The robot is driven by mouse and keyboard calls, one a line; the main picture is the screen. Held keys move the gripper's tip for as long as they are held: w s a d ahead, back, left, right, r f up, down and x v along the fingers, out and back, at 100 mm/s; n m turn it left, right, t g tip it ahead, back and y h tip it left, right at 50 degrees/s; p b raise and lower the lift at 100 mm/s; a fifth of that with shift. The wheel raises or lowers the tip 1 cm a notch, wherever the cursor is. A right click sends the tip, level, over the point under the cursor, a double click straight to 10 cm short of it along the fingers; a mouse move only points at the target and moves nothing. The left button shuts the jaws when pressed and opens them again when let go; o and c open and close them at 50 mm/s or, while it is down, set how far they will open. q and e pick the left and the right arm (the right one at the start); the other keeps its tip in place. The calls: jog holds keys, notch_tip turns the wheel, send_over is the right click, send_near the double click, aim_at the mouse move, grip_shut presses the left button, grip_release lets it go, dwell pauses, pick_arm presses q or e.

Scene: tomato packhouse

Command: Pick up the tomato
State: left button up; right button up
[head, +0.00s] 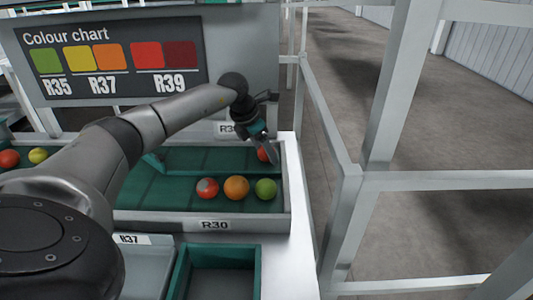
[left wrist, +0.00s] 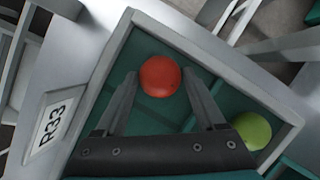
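A red tomato (head: 263,155) lies at the far right of the green-lined tray (head: 160,222), partly hidden by my left gripper (head: 262,150). In the left wrist view the tomato (left wrist: 160,76) lies on the green lining between the tips of my left gripper (left wrist: 159,74). The fingers are open, one on each side of it, with small gaps visible. Nearer in the tray are a red tomato with a greyish patch (head: 207,188), an orange tomato (head: 236,188) and a green tomato (head: 266,190). The green one also shows in the left wrist view (left wrist: 252,130). My right gripper is out of view.
A colour chart (head: 112,60) stands behind the tray. Another red tomato (head: 9,158) and a yellow tomato (head: 38,155) lie at the far left. An empty green-rimmed crate (head: 256,270) is in front. White railings (head: 345,190) stand to the right.

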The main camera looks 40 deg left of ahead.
pick_arm(q)
jog(key=c, duration=0.5)
